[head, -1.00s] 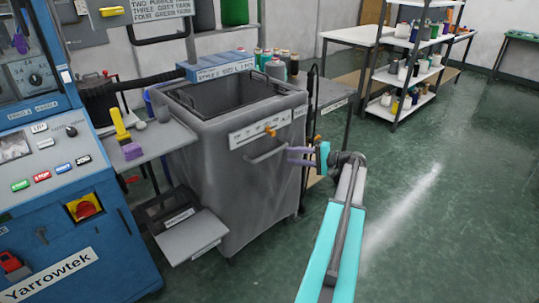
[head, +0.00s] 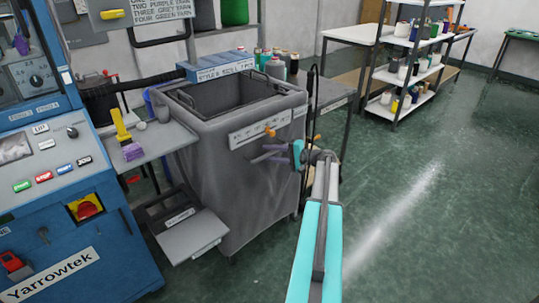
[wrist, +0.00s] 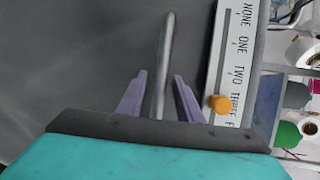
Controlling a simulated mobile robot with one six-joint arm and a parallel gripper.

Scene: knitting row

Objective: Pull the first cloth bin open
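The grey cloth bin (head: 225,185) stands upright beside the blue machine, its open top showing a dark, empty-looking inside. A bar handle (wrist: 162,70) is on its front; in the head view my gripper largely covers it. My gripper (head: 264,154) is at the handle, coming from the right. In the wrist view my gripper (wrist: 160,80) has its two purple fingers apart, one on each side of the bar, with a gap visible on both sides. Depth of the bar between the fingers is hard to judge.
A label strip (wrist: 233,60) with an orange slider (wrist: 220,104) is on the bin front beside the handle. The blue machine (head: 85,240) and a grey shelf (head: 155,142) stand left. A side table (head: 325,92) stands behind right. Green floor (head: 430,220) at right is clear.

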